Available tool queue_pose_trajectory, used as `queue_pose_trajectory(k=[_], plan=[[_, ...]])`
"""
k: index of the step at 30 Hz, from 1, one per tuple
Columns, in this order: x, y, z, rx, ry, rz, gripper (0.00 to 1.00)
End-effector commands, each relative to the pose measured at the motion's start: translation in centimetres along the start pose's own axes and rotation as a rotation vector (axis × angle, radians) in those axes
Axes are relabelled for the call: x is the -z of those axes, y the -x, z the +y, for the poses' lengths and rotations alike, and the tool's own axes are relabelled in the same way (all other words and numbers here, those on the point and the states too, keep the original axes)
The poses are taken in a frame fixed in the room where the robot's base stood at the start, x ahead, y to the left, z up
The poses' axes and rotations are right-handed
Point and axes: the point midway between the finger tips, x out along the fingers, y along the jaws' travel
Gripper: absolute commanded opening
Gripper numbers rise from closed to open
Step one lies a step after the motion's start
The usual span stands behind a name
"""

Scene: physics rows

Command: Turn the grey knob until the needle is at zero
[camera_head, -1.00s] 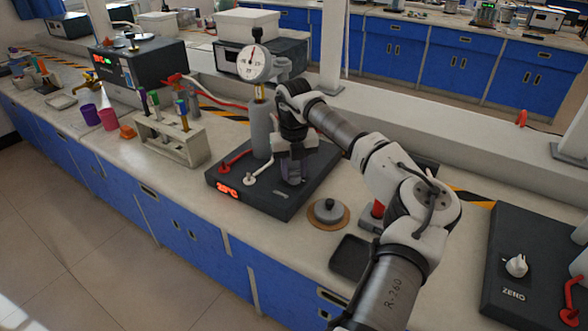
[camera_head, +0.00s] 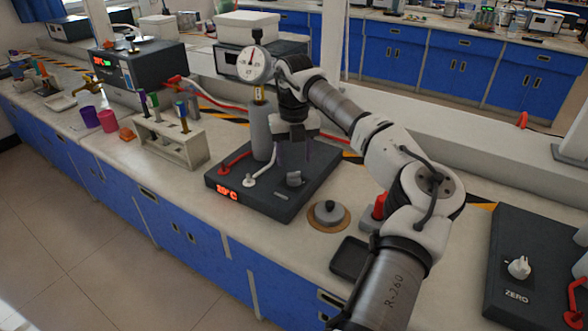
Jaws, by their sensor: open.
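The dial gauge (camera_head: 254,66) stands on a grey cylinder at the back of a dark base unit (camera_head: 275,203). A small grey knob (camera_head: 294,179) sits on top of the base unit, right of the red and white levers. My gripper (camera_head: 294,160) points down just above the grey knob, open and apparently clear of it. Its fingers are thin and dark, so their exact gap is hard to see.
A red display glows on the base unit's front. A round grey weight (camera_head: 327,212) on a brown disc and a black tray (camera_head: 350,258) lie to the right. A test-tube rack (camera_head: 182,145) stands left.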

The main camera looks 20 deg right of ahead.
Motion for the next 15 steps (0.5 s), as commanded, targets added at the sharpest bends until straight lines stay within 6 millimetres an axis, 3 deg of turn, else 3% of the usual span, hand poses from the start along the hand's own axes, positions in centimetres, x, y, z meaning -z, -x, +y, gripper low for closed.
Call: queue_pose_trajectory(k=[7,15], plan=[[-0.1,5.6,0.1,0.001,0.0,-0.003,0.55],[0.0,8.4,0.1,0.0,0.002,0.0,0.55]])
